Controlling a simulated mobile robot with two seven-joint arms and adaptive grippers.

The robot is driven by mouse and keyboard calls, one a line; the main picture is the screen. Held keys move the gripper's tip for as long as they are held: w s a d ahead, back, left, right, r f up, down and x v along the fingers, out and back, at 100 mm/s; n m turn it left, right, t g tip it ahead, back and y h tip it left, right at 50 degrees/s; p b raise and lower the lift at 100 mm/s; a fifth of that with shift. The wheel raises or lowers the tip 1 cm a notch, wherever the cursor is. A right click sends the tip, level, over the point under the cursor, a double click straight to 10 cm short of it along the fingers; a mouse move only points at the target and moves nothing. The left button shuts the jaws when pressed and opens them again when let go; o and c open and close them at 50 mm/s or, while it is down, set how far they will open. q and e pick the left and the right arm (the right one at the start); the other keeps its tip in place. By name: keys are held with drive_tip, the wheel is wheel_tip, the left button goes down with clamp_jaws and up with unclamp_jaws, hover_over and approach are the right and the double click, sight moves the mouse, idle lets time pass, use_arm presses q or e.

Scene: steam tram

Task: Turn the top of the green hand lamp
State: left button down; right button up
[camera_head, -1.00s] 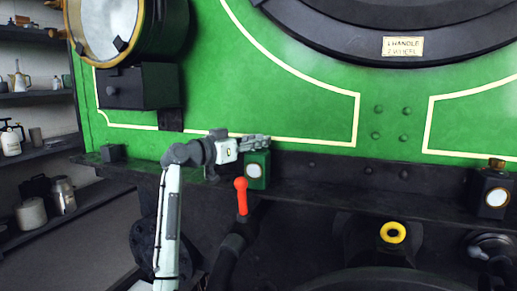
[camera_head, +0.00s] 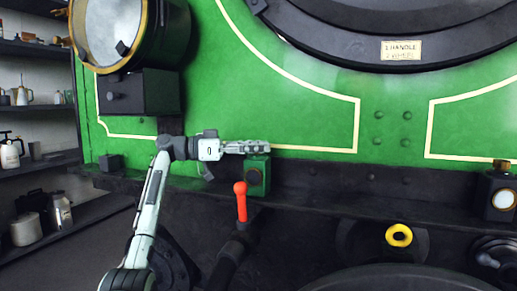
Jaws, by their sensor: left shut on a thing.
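The green hand lamp (camera_head: 264,181) stands upright on the dark ledge below the green front, left of the middle. Its round front glass now looks dark brown. My left gripper (camera_head: 266,147) reaches in from the left, lying level across the lamp's top. It is shut on that top, which its fingers mostly hide. My right gripper is not in view.
A red-handled lever (camera_head: 241,202) stands close in front of the lamp. A black lamp (camera_head: 498,194) with a white glass stands far right on the ledge. A yellow ring (camera_head: 398,236) is lower right. A big headlamp (camera_head: 108,30) hangs upper left. Shelves stand at left.

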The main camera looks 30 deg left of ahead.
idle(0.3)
use_arm(q)
drive_tip(key=c, duration=1.2)
unclamp_jaws()
drive_tip(key=v, duration=1.2)
